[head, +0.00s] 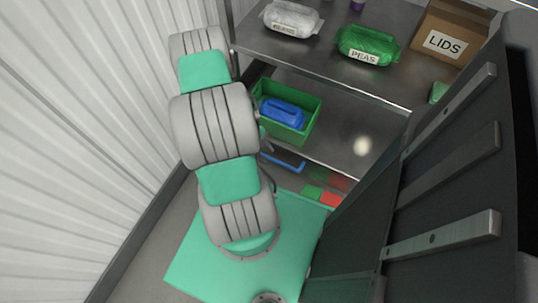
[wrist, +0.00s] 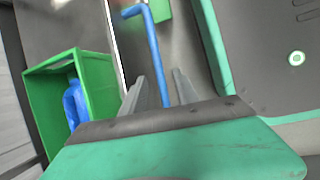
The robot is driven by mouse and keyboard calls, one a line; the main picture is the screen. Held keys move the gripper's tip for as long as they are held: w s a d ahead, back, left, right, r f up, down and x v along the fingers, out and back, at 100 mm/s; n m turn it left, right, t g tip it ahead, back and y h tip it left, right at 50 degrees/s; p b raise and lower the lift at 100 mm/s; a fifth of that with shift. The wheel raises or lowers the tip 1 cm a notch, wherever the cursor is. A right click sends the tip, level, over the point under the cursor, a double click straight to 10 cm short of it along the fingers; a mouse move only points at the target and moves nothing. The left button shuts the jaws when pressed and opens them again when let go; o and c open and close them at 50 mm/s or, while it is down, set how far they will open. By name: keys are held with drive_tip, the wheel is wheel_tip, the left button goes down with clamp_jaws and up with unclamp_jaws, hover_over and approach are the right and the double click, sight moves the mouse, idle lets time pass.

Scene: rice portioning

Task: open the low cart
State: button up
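A blue bar handle (head: 283,160) shows at the front of the low level under the shelves in the head view, just right of my arm. I take it as the low cart's handle; the cart's body is mostly hidden. In the wrist view the blue handle (wrist: 148,50) runs down between the two grey fingers of my gripper (wrist: 158,76). The fingers are apart, with a gap on each side of the bar, so my gripper is open. I cannot tell whether either finger touches it. My arm hides most of the gripper in the head view.
A green bin (head: 287,110) with a blue object stands on the lower shelf. The upper shelf (head: 330,72) holds a white bag (head: 291,19), a peas bag (head: 367,45) and a LIDS box (head: 447,40). Red and green patches (head: 322,196) lie low down. A ribbed wall (head: 80,130) is left.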

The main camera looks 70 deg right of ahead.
drive_tip(key=p+v, duration=0.1)
drive_tip(key=v, duration=0.3)
drive_tip(key=shift+w+a+r, duration=0.1)
drive_tip(key=shift+w+r, duration=0.05)
drive_tip(key=shift+r, duration=0.2)
